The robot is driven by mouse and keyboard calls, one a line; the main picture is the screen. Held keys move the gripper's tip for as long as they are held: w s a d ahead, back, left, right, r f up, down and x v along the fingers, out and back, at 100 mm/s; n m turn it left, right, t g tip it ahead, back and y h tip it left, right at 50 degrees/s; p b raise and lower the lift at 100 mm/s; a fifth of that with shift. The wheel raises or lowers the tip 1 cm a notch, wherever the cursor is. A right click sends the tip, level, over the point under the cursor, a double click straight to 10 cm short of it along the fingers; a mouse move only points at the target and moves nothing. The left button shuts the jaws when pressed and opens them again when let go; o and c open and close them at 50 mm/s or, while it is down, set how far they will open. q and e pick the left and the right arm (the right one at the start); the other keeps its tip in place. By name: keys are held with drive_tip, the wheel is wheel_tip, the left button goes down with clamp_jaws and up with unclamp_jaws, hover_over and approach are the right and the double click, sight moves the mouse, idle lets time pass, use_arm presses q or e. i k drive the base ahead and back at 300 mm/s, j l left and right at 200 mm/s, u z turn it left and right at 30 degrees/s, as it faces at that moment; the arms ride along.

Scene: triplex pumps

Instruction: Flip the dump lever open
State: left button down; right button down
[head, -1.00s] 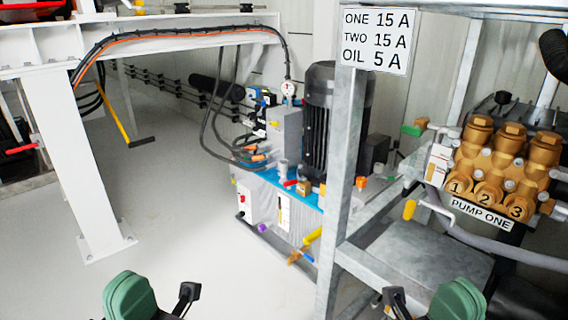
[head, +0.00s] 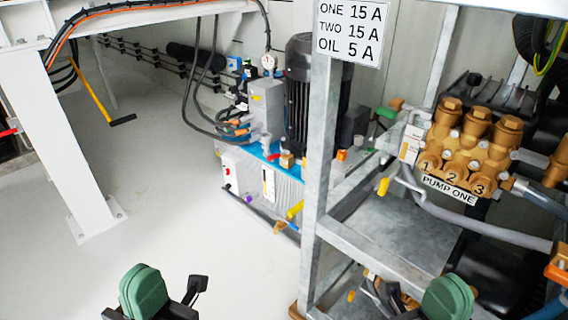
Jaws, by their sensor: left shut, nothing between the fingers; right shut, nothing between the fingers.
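No lever is labelled as the dump lever, and I cannot tell which one it is. A yellow-handled lever (head: 382,186) hangs at the left of the brass pump (head: 466,147) labelled PUMP ONE. Another yellow handle (head: 295,209) sticks out low on the blue-topped hydraulic unit (head: 283,187). A small yellow piece (head: 351,296) shows low inside the frame. My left gripper (head: 145,291) is at the bottom left over clear floor, shut and empty. My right gripper (head: 447,300) is at the bottom right before the frame, shut and empty. Both are apart from the levers.
A galvanised frame with an upright post (head: 318,170) and horizontal rails (head: 380,262) stands between the hydraulic unit and the pump. Grey hoses (head: 480,234) run below the pump. A white steel leg (head: 66,140) stands at left. The floor (head: 180,210) between is clear.

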sight(271, 157)
drive_tip(key=i+j+z, duration=0.1)
drive_tip(key=z, duration=0.3)
drive_tip(key=i+j+z, duration=0.1)
drive_tip(key=j+z, duration=0.15)
drive_tip(key=z, duration=0.2)
drive_tip(key=j+z, duration=0.25)
drive_tip(key=z, duration=0.15)
drive_tip(key=j+z, duration=0.2)
drive_tip(key=j, duration=0.5)
drive_tip(key=j+z, duration=0.15)
drive_tip(key=j, duration=0.6)
drive_tip(key=j+z, duration=0.2)
drive_tip(key=j, duration=0.5)
drive_tip(key=k+j+z, duration=0.15)
drive_tip(key=j, duration=1)
drive_tip(key=k+j, duration=0.1)
drive_tip(key=j, duration=0.4)
drive_tip(key=i, duration=0.5)
